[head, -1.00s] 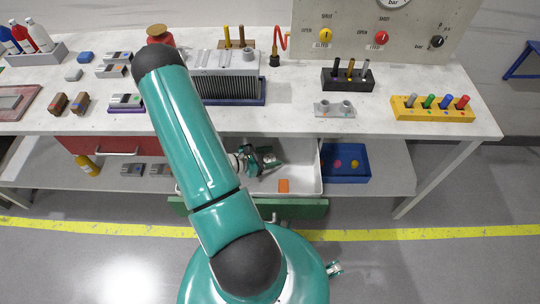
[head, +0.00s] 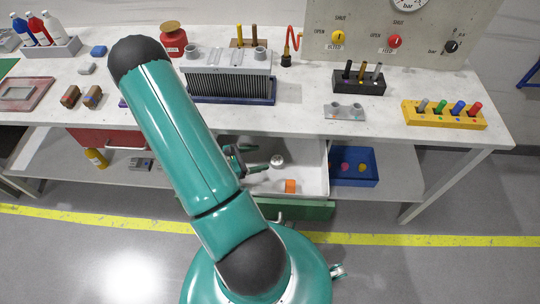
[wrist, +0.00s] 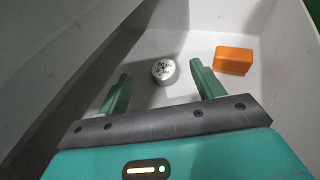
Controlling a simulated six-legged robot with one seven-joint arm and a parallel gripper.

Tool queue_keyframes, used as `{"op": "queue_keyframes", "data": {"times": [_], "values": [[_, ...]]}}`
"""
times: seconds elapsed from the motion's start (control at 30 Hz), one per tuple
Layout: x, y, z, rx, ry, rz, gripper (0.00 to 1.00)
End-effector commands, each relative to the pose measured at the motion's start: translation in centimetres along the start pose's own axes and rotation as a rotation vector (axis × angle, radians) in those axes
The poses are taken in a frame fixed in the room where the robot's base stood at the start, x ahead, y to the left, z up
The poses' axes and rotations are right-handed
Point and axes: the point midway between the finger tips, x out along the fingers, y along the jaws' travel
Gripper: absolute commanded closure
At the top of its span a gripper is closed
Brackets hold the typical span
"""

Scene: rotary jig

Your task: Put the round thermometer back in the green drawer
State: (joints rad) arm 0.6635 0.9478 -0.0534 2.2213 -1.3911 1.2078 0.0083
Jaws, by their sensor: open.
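The round thermometer (wrist: 164,71) lies on the floor of the open drawer, its pale face with dark markings turned up. It also shows in the head view (head: 277,161) as a small whitish disc. The green-fronted drawer (head: 305,210) is pulled out under the bench, with a white inside. My gripper (wrist: 157,84) is open and empty inside the drawer. Its green fingers are apart, one to each side of the thermometer, which lies just beyond their tips. In the head view my gripper (head: 262,160) is partly hidden behind my arm.
An orange block (wrist: 233,60) lies in the drawer right of the thermometer. The drawer's walls stand close around my gripper, and the bench top (head: 300,118) overhangs it. A blue bin (head: 355,167) stands on the shelf right of the drawer.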

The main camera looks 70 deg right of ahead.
Motion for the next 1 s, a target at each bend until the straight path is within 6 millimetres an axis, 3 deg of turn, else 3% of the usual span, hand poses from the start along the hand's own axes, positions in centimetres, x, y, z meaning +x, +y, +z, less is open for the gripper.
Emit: {"op": "queue_keyframes", "data": {"times": [0.2,0.67,0.77,1.0], "values": [[-3.0,0.0,0.0,-0.001,0.001,0.002,0.33],[-4.4,0.3,0.7,0.030,0.017,-0.001,0.33],[-6.5,0.7,2.1,0.095,0.054,-0.008,0.33],[-13.2,0.6,6.1,0.295,0.209,-0.034,0.33]]}}
